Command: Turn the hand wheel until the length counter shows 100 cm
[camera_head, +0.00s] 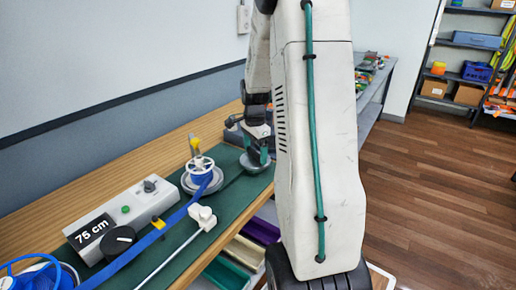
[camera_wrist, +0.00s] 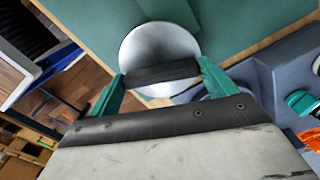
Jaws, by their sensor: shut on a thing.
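The length counter (camera_head: 93,229) on a light grey box reads 75 cm in the head view. A blue strap (camera_head: 150,238) runs from the front left past the box to a white reel (camera_head: 199,168). A round silver disc (camera_head: 247,168), which looks like the hand wheel, lies farther along the mat. It also shows in the wrist view (camera_wrist: 157,42), with a black bar across it. My gripper (camera_head: 259,155) is down at this wheel, largely behind my arm. In the wrist view its green fingers (camera_wrist: 162,75) are shut at the ends of the black bar.
The box carries a black round knob (camera_head: 119,242), a green button (camera_head: 125,209) and a small dark knob (camera_head: 149,186). A white block with a rod (camera_head: 202,216) lies on the green mat. Coloured bins (camera_head: 227,273) sit below the bench edge. The floor at right is clear.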

